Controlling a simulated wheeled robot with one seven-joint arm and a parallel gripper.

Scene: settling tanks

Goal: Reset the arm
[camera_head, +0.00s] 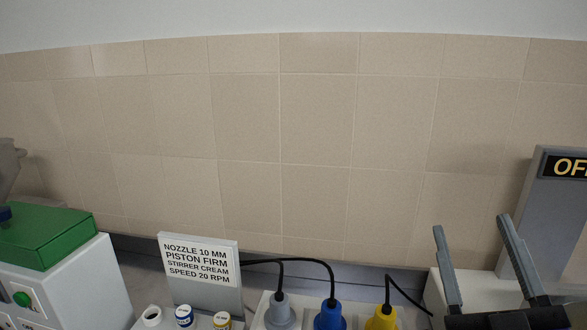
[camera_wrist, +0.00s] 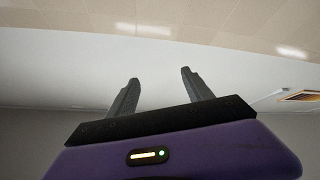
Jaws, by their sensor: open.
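My gripper (camera_head: 474,228) shows at the lower right of the head view, its two grey fingers pointing up and standing apart with nothing between them. In the wrist view my gripper (camera_wrist: 159,76) is also open and empty, with its fingers against a plain pale surface. In the head view it stands in front of a pale box at the right, clear of the plugs. Most of my arm is out of view.
A sign with nozzle settings (camera_head: 199,262) stands behind small jars. Grey (camera_head: 279,312), blue (camera_head: 329,315) and yellow (camera_head: 381,317) plugs with black cables are at the bottom. A green-lidded machine (camera_head: 45,238) is left; a grey post with a display (camera_head: 541,215) is right. The tiled wall is bare.

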